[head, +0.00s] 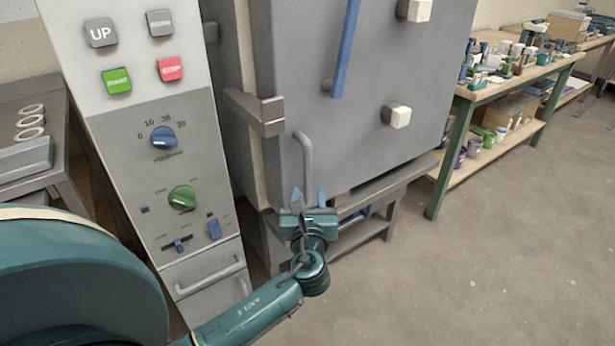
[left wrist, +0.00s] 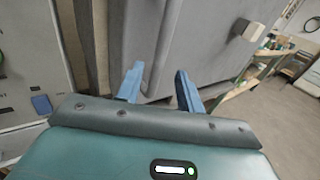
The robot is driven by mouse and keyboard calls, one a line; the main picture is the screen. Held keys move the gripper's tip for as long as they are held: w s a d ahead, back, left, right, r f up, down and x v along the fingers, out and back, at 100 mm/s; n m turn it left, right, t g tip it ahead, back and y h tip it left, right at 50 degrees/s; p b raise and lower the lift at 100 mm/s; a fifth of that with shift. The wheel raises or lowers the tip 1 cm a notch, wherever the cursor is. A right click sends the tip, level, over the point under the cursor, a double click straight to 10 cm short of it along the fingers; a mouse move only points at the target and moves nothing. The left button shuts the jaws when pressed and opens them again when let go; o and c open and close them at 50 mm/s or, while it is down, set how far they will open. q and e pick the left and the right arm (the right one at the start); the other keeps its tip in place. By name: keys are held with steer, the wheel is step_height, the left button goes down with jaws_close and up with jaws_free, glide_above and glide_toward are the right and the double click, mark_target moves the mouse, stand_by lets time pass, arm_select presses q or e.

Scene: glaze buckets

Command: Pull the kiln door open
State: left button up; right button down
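The grey kiln door (head: 375,120) fills the middle of the head view and looks shut against the kiln body. A curved grey handle (head: 306,160) stands upright near its lower left edge. My left gripper (head: 308,198) is at the lower end of this handle, its two blue fingers apart on either side of it in the picture. In the left wrist view the open blue fingers (left wrist: 160,88) point at the kiln door (left wrist: 195,45), with a grey strip between them. I cannot tell whether they touch the handle. My right gripper is not in view.
A control panel (head: 160,110) with buttons and knobs stands left of the kiln. A blue bar (head: 345,50) and pale knobs (head: 397,116) are on the door. A workbench (head: 500,86) with jars is at the right. The floor (head: 480,260) before it is clear.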

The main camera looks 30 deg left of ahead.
mark_target(308, 178)
arm_select(q)
steer(key=x, duration=0.8)
steer(key=shift+b, duration=0.35)
steer(key=shift+c, duration=0.3)
jaws_close()
